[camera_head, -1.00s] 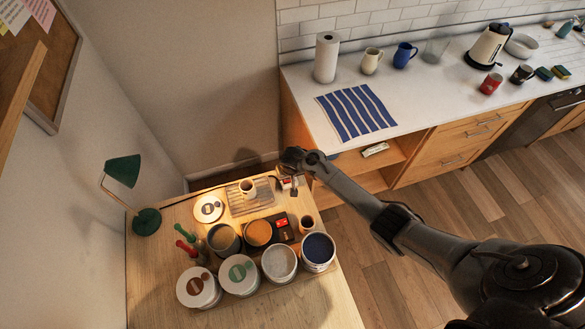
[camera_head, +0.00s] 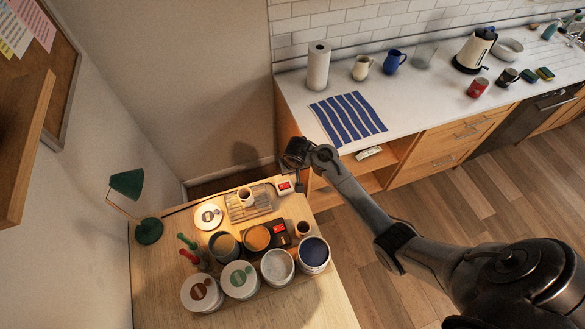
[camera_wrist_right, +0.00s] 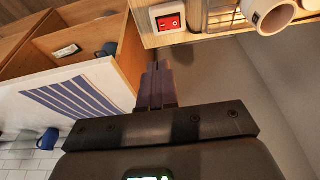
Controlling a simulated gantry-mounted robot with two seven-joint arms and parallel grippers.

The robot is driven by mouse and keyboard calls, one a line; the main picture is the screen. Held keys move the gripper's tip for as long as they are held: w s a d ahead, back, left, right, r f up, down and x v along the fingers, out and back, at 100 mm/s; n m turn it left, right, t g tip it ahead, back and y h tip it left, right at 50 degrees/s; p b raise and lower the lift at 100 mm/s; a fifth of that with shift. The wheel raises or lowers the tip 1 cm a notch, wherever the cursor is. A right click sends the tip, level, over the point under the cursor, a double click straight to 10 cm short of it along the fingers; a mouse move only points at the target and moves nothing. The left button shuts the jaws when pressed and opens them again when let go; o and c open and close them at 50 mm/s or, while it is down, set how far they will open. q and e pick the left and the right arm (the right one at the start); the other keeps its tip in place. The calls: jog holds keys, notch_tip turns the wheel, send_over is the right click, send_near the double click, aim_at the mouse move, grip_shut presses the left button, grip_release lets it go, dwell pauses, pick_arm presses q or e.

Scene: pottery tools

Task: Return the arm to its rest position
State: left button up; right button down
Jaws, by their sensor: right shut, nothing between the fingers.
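My right arm comes in from the right in the head view. Its gripper (camera_head: 299,186) hangs just past the right back corner of the wooden worktable, beside the white box with a red switch (camera_head: 284,186). In the right wrist view the gripper's fingers (camera_wrist_right: 157,82) are together with nothing between them. The switch box (camera_wrist_right: 170,22) lies ahead of the fingertips there, apart from them. My left gripper is in neither view.
The worktable (camera_head: 155,285) holds several glaze jars, a cup (camera_head: 245,196) on a wire rack, and a green lamp (camera_head: 127,183). Behind the arm, a white counter (camera_head: 420,105) carries a striped towel (camera_head: 347,118), paper roll, jugs and kettle. Open shelves (camera_head: 375,175) sit below.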

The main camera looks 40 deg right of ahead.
jog(key=shift+s+r, duration=0.1)
jog(key=shift+r, duration=0.3)
jog(key=shift+s, duration=0.1)
jog(key=s+a+r+n, duration=0.2)
jog(key=s+a+r, duration=0.1)
jog(key=s, duration=0.5)
jog(key=s+a+r+n+y, duration=0.1)
jog(key=s+a+r+n, duration=0.1)
jog(key=s+a, duration=0.4)
jog(key=s+a+r+n, duration=0.2)
jog(key=s+a+r, duration=0.1)
jog(key=s, duration=0.9)
jog(key=shift+a+r+t, duration=0.3)
jog(key=shift+a+r, duration=0.1)
jog(key=shift+a, duration=0.4)
